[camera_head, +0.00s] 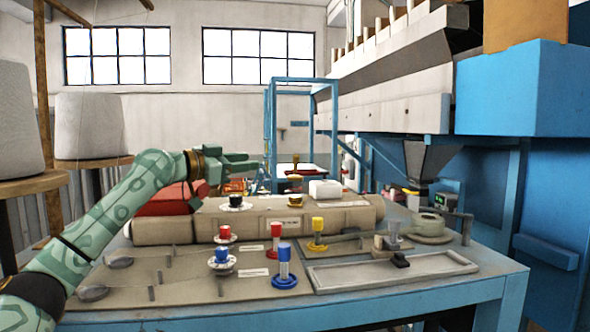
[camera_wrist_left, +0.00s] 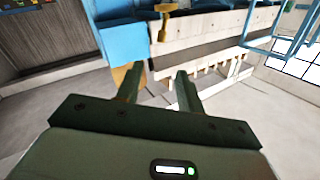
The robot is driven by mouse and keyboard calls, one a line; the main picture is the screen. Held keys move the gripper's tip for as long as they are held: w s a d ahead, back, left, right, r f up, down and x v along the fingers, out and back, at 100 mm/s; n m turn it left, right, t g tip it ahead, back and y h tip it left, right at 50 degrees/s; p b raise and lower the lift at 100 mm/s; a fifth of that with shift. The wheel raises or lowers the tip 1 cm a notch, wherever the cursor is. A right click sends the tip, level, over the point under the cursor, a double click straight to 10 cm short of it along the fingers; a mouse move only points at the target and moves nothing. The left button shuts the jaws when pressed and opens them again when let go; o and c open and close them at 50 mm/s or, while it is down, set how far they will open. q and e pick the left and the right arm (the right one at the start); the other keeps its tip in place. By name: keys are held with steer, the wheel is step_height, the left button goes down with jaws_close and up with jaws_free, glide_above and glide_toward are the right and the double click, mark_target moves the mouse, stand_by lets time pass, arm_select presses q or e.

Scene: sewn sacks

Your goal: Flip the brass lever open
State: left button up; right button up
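A small brass-coloured fitting, which looks like the brass lever (camera_head: 295,180), stands on the long beige roll near the middle of the head view. How far it is turned is too small to tell. A brass T-shaped piece (camera_wrist_left: 163,22) shows at the top of the left wrist view, beyond the fingertips; it appears to be the same lever. My left gripper (camera_head: 246,163) is left of the lever, apart from it, pointing right. In the wrist view its two fingers (camera_wrist_left: 158,82) are spread with nothing between them. My right gripper is not in view.
Red, blue and yellow (camera_head: 318,228) knobs stand on the blue-framed bench. A black knob (camera_head: 235,201) and a white block (camera_head: 325,189) sit on the roll. A red bundle (camera_head: 165,200) lies under my left arm. An empty grey tray (camera_head: 390,272) is at front right.

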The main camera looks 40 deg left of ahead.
arm_select(q)
steer(key=p, duration=0.5)
glide_toward(296, 158)
steer(key=w+p, duration=0.1)
steer(key=w, duration=0.2)
steer(key=w+p, duration=0.2)
steer(key=w, duration=0.1)
steer(key=w+p, duration=0.1)
steer(key=w, duration=0.2)
steer(key=shift+w+d+p, duration=0.2)
steer(key=shift+d+p, duration=0.15)
steer(key=shift+d, duration=0.05)
steer(key=shift+w+d, duration=0.2)
steer(key=shift+w, duration=0.45)
steer(key=shift+f, duration=0.1)
